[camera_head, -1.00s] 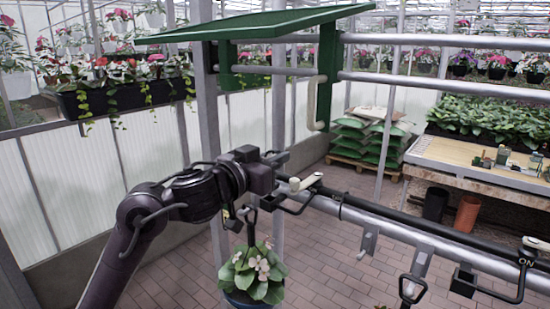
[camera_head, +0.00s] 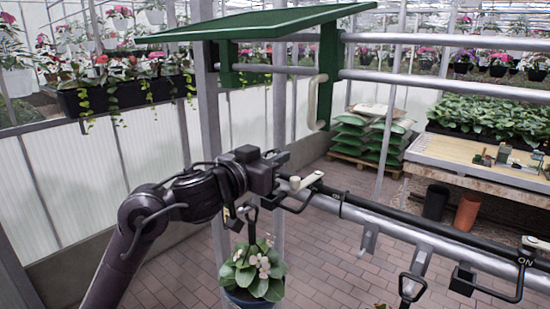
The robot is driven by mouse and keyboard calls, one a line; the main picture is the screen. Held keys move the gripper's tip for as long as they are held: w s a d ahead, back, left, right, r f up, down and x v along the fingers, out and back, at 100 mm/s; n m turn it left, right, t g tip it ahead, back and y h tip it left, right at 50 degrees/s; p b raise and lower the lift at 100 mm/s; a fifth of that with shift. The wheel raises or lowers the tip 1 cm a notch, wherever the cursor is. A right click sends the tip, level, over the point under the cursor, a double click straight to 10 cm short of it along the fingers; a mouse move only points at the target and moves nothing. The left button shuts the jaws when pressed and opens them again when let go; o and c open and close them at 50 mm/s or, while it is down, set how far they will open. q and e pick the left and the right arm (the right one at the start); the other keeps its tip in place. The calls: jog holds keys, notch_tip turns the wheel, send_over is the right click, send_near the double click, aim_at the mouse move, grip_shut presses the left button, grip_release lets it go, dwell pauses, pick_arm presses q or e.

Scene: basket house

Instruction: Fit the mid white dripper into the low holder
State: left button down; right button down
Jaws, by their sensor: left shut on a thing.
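My left gripper (camera_head: 286,170) is at the end of the dark arm from the left, beside the near end of the black pipe. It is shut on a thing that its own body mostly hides. A pale, rod-like piece (camera_head: 306,182) lies right beside its fingers, on top of the pipe. I cannot tell whether this is a dripper or a lever, or whether the fingers touch it. A similar white piece (camera_head: 536,242) sits at the pipe's far right end. I cannot clearly make out the low holder. My right gripper is not in view.
A black pipe (camera_head: 430,231) and a grey rail (camera_head: 400,234) run to the lower right, with grey sockets (camera_head: 368,240) and black brackets. A potted plant (camera_head: 254,272) hangs below my gripper. A green flap (camera_head: 265,22) overhangs above. A table (camera_head: 470,165) stands behind at right.

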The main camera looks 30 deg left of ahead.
pick_arm(q)
jog(key=shift+f+b, duration=1.05)
jog(key=shift+f, duration=0.35)
jog(key=shift+f, duration=0.15)
notch_tip(320, 180, down, 3)
jog(key=shift+r+b, duration=0.1)
jog(key=shift+b, duration=0.9)
jog(key=c, duration=1.4)
grip_release()
jog(key=shift+s, duration=0.1)
jog(key=shift+s+a+b, duration=0.15)
jog(key=shift+s+b, duration=0.1)
jog(key=shift+s, duration=1.65)
jog(key=shift+s+a+b, duration=0.15)
jog(key=shift+s+b, duration=0.05)
jog(key=shift+s, duration=1.7)
